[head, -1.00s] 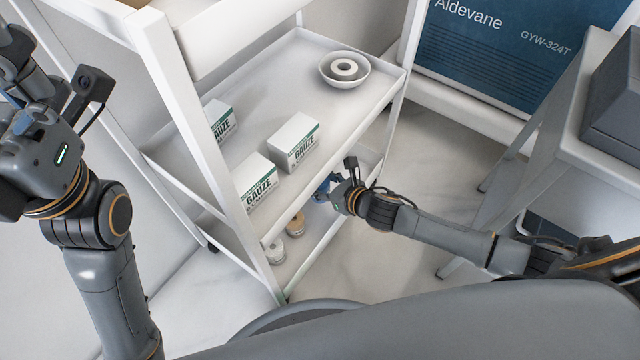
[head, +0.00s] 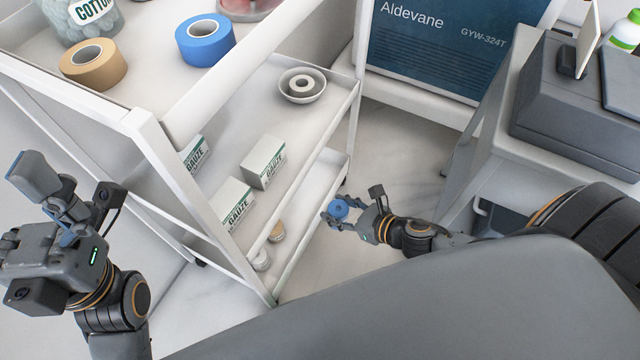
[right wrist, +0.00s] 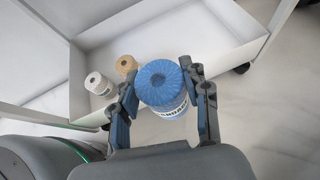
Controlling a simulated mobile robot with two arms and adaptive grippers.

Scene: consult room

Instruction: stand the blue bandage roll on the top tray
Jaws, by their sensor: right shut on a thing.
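The blue bandage roll (head: 341,208) is in my right gripper (head: 338,213), to the right of the cart's bottom shelf in the head view. In the right wrist view the roll (right wrist: 163,88) sits between the two fingers (right wrist: 158,88), its ridged round end towards the camera and a printed label on its side. The top tray (head: 150,92) of the white cart is at the upper left, well above the roll. My left gripper (head: 62,208) is empty at the lower left; its finger gap is unclear.
The top tray holds a tan tape roll (head: 93,64), a blue tape roll (head: 205,40) and a cotton jar (head: 82,18). The middle shelf holds gauze boxes (head: 262,162) and a bowl (head: 302,93). Small rolls (right wrist: 98,84) stand on the bottom shelf.

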